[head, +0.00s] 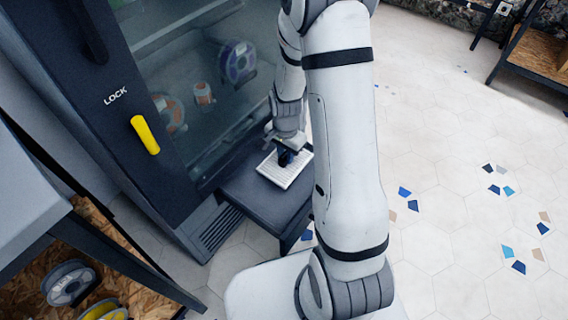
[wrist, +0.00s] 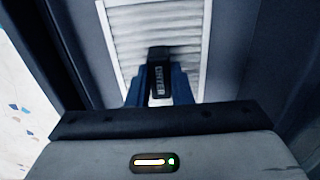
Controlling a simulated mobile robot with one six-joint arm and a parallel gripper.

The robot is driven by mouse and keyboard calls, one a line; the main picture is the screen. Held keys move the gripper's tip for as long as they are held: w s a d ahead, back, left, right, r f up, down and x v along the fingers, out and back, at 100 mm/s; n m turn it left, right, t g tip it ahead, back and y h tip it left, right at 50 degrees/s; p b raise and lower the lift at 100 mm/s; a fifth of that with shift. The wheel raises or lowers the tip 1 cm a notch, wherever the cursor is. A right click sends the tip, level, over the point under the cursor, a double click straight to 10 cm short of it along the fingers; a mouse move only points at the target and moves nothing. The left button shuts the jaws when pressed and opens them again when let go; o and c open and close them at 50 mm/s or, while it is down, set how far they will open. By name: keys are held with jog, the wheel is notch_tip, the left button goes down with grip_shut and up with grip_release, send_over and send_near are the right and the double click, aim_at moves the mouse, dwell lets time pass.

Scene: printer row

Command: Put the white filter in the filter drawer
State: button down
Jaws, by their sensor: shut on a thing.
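The white filter (head: 287,178) is a flat, ribbed rectangle with a dark labelled tab. In the head view it is over a dark, drawer-like part (head: 250,195) that juts out at the foot of the cabinet. My gripper (head: 286,157) is above the filter, with its blue fingers shut on the tab. In the wrist view the filter (wrist: 150,22) shows ahead of the fingers, with dark surfaces on both sides. I cannot tell whether the filter rests in the drawer or hangs just above it.
The dark cabinet (head: 155,185) has a glass front, a yellow handle (head: 145,135) and spools inside. A shelf with spools (head: 70,284) stands at the lower left. Tiled floor (head: 450,150) is open on the right. A wood-topped table (head: 545,58) is at the far right.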

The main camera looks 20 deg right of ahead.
aim_at(285, 155)
jog(key=shift+f+b, duration=0.6)
jog(key=shift+f, duration=0.95)
jog(key=shift+f, duration=0.25)
jog(key=c, duration=1.3)
grip_release()
jog(key=shift+r, duration=0.1)
notch_tip(285, 155, up, 12)
jog(key=p, duration=0.5)
jog(key=shift+r, duration=0.25)
jog(key=s+a+r+n+t, duration=0.1)
jog(key=s+a+r+n, duration=0.1)
jog(key=s+r+n, duration=0.8)
jog(key=s+r, duration=0.6)
jog(key=shift+r+n, duration=0.35)
jog(key=shift+n, duration=0.05)
